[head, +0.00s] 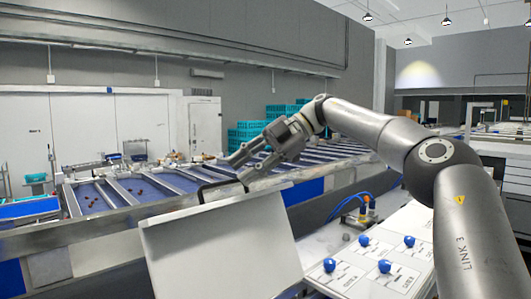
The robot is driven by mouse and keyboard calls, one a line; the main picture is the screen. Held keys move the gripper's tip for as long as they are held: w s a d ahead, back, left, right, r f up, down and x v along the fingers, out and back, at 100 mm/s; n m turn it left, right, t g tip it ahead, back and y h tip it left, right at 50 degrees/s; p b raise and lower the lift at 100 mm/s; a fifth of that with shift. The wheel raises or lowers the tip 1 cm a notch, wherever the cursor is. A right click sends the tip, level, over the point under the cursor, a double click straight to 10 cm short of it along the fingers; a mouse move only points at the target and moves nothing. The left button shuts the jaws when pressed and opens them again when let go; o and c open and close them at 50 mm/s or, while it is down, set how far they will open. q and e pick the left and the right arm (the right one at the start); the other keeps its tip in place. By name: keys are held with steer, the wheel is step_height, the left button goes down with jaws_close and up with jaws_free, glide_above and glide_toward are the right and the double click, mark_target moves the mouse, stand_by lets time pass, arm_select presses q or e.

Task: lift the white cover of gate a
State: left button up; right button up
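A large white cover (222,252) stands tilted in the foreground of the head view, beside the conveyor's front edge. A black handle (208,188) rises from its top edge. I cannot read any gate label on it. My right gripper (239,169) reaches in from the right. Its two fingers point left and down and stand apart, with nothing seen between them. The fingertips are just above and right of the handle; whether they touch it I cannot tell. My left gripper is not in the view.
A white panel with blue knobs (385,266) and small labels lies at the lower right. Blue hoses (345,205) run behind it. Sorting lanes (130,190) with a few dark dates stretch behind the cover. Teal crates (246,133) are stacked at the back.

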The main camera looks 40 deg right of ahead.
steer(key=v, duration=0.7)
steer(key=shift+s+d, duration=0.15)
steer(key=shift+s, duration=0.05)
steer(key=shift+r, duration=0.15)
stand_by(0.4)
